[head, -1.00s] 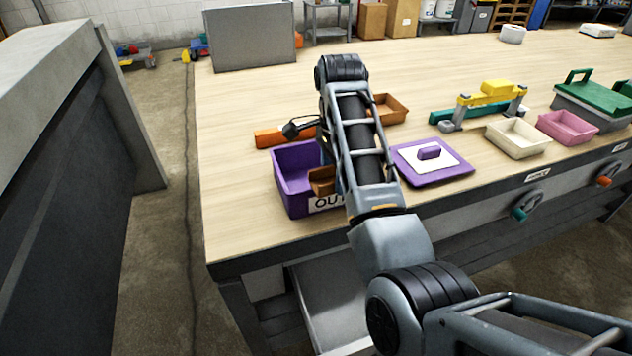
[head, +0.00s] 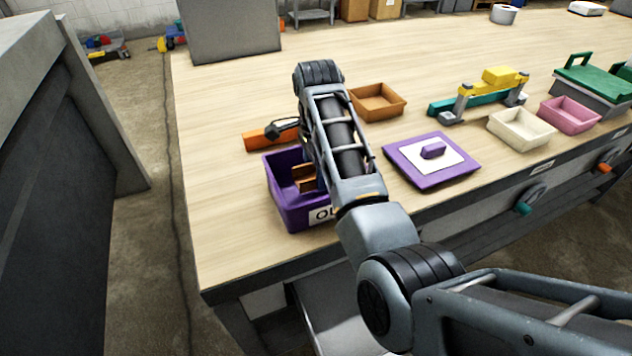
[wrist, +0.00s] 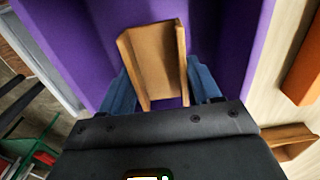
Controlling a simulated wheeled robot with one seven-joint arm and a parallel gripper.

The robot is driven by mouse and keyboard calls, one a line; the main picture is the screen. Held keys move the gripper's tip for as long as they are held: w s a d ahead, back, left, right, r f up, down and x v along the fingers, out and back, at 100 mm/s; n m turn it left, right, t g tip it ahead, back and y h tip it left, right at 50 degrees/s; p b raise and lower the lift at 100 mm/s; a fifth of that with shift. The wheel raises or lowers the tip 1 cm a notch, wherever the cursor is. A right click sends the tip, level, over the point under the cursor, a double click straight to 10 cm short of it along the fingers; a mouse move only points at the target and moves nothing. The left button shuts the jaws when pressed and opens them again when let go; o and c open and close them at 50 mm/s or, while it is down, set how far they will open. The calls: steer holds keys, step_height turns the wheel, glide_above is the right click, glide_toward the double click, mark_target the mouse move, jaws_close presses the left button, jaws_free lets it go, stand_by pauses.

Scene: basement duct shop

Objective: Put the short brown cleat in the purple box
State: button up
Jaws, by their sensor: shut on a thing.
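The short brown cleat (head: 304,178) is inside the purple box (head: 284,209), partly hidden by my arm in the head view. In the wrist view the cleat (wrist: 155,58) is a channel-shaped brown piece held between the blue fingers of my gripper (wrist: 160,82). The purple box's walls (wrist: 235,45) surround it there. My gripper is shut on the cleat, over or in the box. The fingers are hidden behind my arm in the head view. I cannot tell whether the cleat touches the box floor.
A purple lid (head: 450,172) lies right of the box. A brown tray (head: 377,103) and an orange bar (head: 258,141) lie behind it. Cream (head: 520,139) and pink (head: 570,127) trays stand farther right. The bench's left front corner is clear.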

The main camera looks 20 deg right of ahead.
mark_target(317, 193)
steer(key=shift+f, duration=2.15)
steer(key=shift+f, duration=0.1)
steer(key=o, duration=1.1)
steer(key=shift+c, duration=0.2)
step_height(317, 193, up, 12)
steer(key=p, duration=0.2)
